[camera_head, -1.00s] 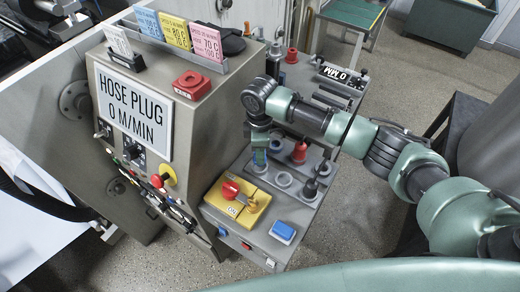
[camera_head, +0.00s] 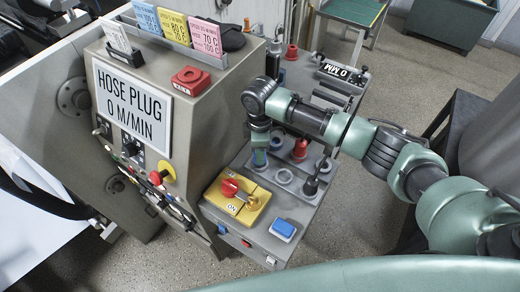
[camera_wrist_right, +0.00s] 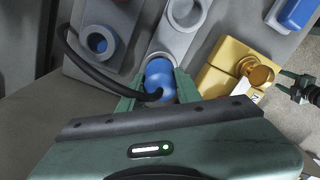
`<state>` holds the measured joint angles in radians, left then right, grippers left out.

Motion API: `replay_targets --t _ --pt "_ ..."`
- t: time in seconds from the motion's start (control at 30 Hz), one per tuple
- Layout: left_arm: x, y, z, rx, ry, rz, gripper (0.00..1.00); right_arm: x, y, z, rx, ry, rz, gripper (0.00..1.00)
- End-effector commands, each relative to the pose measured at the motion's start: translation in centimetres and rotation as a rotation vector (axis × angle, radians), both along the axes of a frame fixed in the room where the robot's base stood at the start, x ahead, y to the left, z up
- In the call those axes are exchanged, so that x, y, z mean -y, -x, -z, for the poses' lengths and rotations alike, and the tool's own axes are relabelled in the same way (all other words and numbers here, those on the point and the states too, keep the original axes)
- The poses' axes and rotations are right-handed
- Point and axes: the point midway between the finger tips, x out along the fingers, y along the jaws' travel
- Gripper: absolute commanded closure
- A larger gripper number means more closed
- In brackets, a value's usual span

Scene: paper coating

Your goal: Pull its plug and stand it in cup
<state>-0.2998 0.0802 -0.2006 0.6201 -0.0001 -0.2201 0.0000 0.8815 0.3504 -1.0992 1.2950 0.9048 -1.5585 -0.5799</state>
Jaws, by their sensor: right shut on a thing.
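My right gripper (camera_wrist_right: 160,88) is shut on a blue plug (camera_wrist_right: 160,76) in the right wrist view. A black hose runs from the plug in a loop to the left. Grey cups stand around it: one with a blue inside (camera_wrist_right: 97,42) at the left, and another (camera_wrist_right: 186,14) straight beyond the plug. Whether the plug sits in a seat or hangs free cannot be told. In the head view the right gripper (camera_head: 259,158) points down among the cups on the grey panel, and hides most of the plug.
A yellow block (camera_head: 250,208) with a red knob and a blue button (camera_head: 284,229) sit at the panel's near end. A red plug (camera_head: 299,151) and a dark upright plug (camera_head: 314,183) stand close by on the right. The machine's sign panel (camera_head: 133,110) rises at left.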

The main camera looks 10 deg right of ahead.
Motion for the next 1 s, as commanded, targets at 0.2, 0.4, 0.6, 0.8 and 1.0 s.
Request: replay_targets --t 0.2,0.4,0.6,0.8,1.0 --pt "0.0 0.0 0.4 0.0 0.0 0.0 0.47 0.0 0.0 0.6 0.0 0.0 0.0 1.0" --pt "0.0 0.0 0.6 0.0 0.0 0.0 0.47 0.0 0.0 1.1 -0.001 0.0 0.0 1.0" --pt "0.0 0.0 0.7 0.0 0.0 0.0 0.47 0.0 0.0 1.3 0.0 0.0 -0.001 1.0" --pt "0.0 0.0 0.7 0.0 0.0 -0.001 0.47 0.0 0.0 1.3 0.0 0.0 -0.001 0.55" --pt "0.0 0.0 0.7 0.0 0.0 -0.001 0.47 0.0 0.0 1.3 0.0 0.0 -0.001 0.41"
